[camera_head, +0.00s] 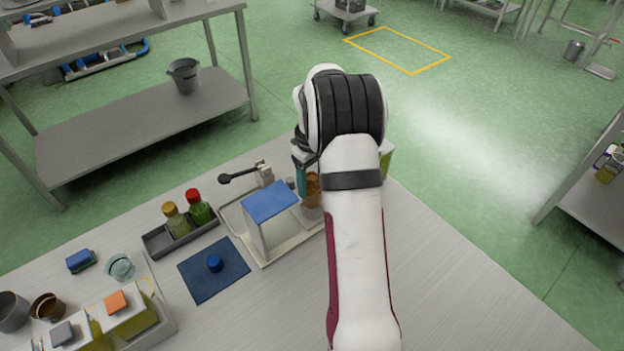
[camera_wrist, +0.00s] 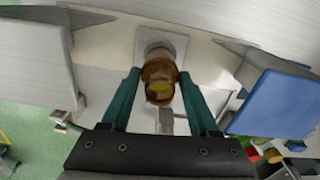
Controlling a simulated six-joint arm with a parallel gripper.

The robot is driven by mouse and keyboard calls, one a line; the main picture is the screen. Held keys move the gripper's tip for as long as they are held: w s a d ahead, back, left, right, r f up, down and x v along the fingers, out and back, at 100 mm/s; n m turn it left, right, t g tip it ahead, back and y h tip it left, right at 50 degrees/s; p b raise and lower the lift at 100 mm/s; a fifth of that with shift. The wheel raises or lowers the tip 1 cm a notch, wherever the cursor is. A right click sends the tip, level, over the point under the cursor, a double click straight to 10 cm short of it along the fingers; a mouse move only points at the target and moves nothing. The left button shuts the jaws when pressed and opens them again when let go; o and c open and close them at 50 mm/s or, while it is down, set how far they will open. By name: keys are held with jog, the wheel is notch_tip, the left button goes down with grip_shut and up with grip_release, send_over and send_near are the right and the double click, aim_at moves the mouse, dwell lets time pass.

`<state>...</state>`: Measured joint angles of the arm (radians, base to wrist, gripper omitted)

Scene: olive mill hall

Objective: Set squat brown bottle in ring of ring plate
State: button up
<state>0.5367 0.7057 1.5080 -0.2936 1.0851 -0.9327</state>
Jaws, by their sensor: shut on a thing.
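The squat brown bottle (camera_wrist: 158,72) is between the teal fingertips of my gripper (camera_wrist: 159,76), which is shut on it. Its open mouth faces the wrist camera. Beyond its far end is a pale grey square plate with a round ring (camera_wrist: 155,44), which looks like the ring plate. The bottle lines up roughly with the ring; I cannot tell whether its base is inside. In the head view the brown bottle (camera_head: 313,188) shows beside my gripper (camera_head: 306,180), partly hidden by my arm. The plate is mostly hidden there.
A blue-topped white stand (camera_head: 270,203) is close to the left of the bottle, and also shows in the wrist view (camera_wrist: 277,103). A dark tray (camera_head: 180,238) holds two bottles. A blue mat (camera_head: 213,270) lies in front. The bench's right side (camera_head: 460,290) is clear.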

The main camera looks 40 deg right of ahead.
jog(key=shift+f, duration=0.55)
dwell(0.4)
jog(key=shift+f, duration=0.55)
jog(key=shift+f, duration=0.45)
jog(key=o, duration=1.1)
jog(key=shift+o, duration=0.4)
jog(key=shift+r, duration=0.1)
